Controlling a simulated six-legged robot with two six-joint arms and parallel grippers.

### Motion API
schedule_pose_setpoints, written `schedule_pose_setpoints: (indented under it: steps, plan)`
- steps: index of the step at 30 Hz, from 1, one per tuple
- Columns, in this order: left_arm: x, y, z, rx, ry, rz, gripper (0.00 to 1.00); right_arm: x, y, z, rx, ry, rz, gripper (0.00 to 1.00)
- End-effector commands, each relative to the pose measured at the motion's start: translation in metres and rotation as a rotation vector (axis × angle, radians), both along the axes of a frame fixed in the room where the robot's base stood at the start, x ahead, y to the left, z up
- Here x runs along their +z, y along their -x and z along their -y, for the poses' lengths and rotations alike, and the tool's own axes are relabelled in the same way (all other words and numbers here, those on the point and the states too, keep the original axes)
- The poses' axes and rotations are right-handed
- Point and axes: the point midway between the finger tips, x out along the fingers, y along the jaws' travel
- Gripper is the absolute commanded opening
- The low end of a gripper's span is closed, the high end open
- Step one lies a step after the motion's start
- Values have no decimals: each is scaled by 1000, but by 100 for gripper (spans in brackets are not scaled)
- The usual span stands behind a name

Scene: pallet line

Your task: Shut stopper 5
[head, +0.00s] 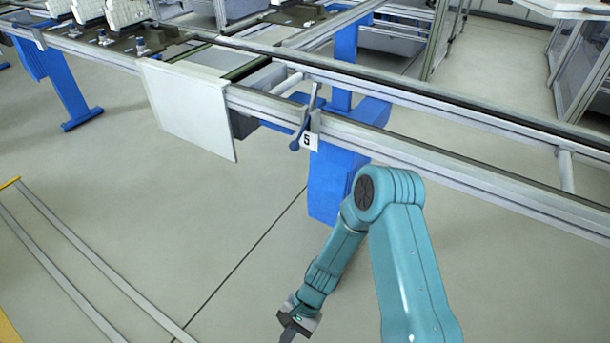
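The label with the number 5 (310,141) is on the near rail of the pallet line, right of the middle of the head view. Just left of it is the stopper lever (303,125), a slim grey-blue bar. It is tilted, with its top end above the rail and its rounded lower end hanging in front of the rail. My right arm comes in from the bottom right. My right gripper (294,330) is low at the bottom edge, well below the lever and apart from it. Its fingers are partly cut off, so its opening is unclear. My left gripper is out of view.
A pale panel (190,108) hangs on the rail left of the lever. Blue legs (338,180) stand below the line. White blocks (125,12) sit on the line at the top left. A yellow-ended frame (60,230) lies at the lower left. The floor between is clear.

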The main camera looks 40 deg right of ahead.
Motion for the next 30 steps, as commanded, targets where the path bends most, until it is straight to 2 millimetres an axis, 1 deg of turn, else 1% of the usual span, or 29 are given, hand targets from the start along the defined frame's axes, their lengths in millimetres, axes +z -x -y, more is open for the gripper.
schedule_pose_setpoints:
  steps: [1, 2, 3, 5, 6, 7, 8, 9, 10, 12, 15, 16, 18, 20, 30]
  plan:
    - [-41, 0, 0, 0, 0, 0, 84, -28, -38, 12, -209, -121, -42, 0]
    - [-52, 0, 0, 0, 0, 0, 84, -26, -63, 19, -327, -212, -58, 0]
    - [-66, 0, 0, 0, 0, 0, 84, -20, -97, 34, -476, -346, -59, 0]
    - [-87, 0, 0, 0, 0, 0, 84, -1, -149, 68, -668, -559, -13, 0]
    - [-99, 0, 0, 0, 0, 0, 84, 17, -178, 98, -770, -705, 43, 0]
    - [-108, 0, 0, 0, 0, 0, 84, 32, -195, 123, -832, -810, 96, 0]
    - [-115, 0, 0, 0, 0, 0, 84, 48, -208, 148, -877, -908, 154, 0]
    - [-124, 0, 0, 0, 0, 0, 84, 69, -219, 180, -919, -1026, 235, 0]
    - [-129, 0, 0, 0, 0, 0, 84, 84, -224, 202, -938, -1103, 297, 0]
    - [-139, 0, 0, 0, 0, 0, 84, 115, -224, 247, -955, -1250, 433, 0]
    - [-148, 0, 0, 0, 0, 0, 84, 147, -214, 289, -940, -1385, 580, 0]
    - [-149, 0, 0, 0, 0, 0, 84, 154, -211, 297, -933, -1411, 611, 0]
    - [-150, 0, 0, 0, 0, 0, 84, 164, -206, 309, -921, -1448, 659, 0]
    - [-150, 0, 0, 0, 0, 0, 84, 169, -203, 313, -915, -1463, 677, 0]
    - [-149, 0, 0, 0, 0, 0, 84, 172, -205, 311, -913, -1465, 678, 0]
